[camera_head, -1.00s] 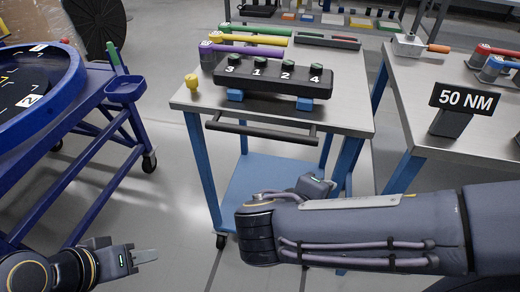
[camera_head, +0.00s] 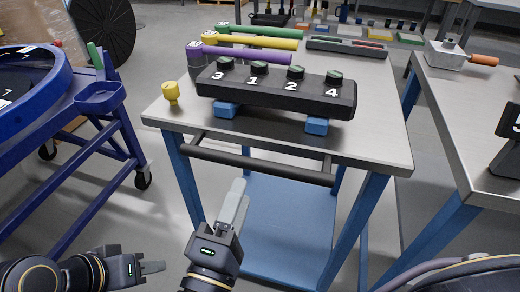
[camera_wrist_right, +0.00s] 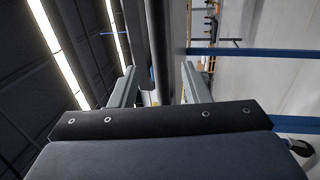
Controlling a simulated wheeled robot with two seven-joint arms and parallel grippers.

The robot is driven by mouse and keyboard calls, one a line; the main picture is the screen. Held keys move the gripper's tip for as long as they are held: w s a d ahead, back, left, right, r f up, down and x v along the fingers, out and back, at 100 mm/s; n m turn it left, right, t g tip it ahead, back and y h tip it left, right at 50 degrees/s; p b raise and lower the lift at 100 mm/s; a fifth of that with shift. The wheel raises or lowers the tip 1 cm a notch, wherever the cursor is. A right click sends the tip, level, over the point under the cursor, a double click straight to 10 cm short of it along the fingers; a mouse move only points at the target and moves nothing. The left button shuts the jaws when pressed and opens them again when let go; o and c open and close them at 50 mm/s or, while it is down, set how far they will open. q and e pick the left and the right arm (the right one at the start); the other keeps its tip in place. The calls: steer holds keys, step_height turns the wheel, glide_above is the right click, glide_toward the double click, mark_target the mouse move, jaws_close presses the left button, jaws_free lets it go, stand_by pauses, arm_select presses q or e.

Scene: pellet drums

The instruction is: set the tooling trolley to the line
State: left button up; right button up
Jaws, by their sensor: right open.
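The tooling trolley (camera_head: 375,145) has a steel top, blue legs and a blue lower shelf (camera_head: 285,225). It stands in the middle of the head view. A dark handle bar (camera_head: 255,162) runs along its near edge. My right gripper (camera_head: 238,203) is below and in front of this bar, fingers pointing up towards it. In the right wrist view my right gripper (camera_wrist_right: 158,84) is open, and a dark bar (camera_wrist_right: 160,45), apparently the handle, lies beyond and between the fingers. My left gripper (camera_head: 152,267) is at the lower left, away from the trolley; its finger gap is hidden.
On the trolley are a black numbered block (camera_head: 275,92), a yellow knob (camera_head: 171,92) and coloured-handled tools (camera_head: 250,41). A blue drum frame (camera_head: 100,97) stands left. Another steel bench (camera_head: 465,110) stands right, separated by a gap. Grey floor is open between frame and trolley.

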mark_target(252, 165)
steer(key=x, duration=0.7)
steer(key=shift+w+d+r, duration=0.1)
steer(key=shift+w+r, duration=0.05)
steer(key=shift+w, duration=0.15)
steer(key=shift+c, duration=0.4)
jaws_close()
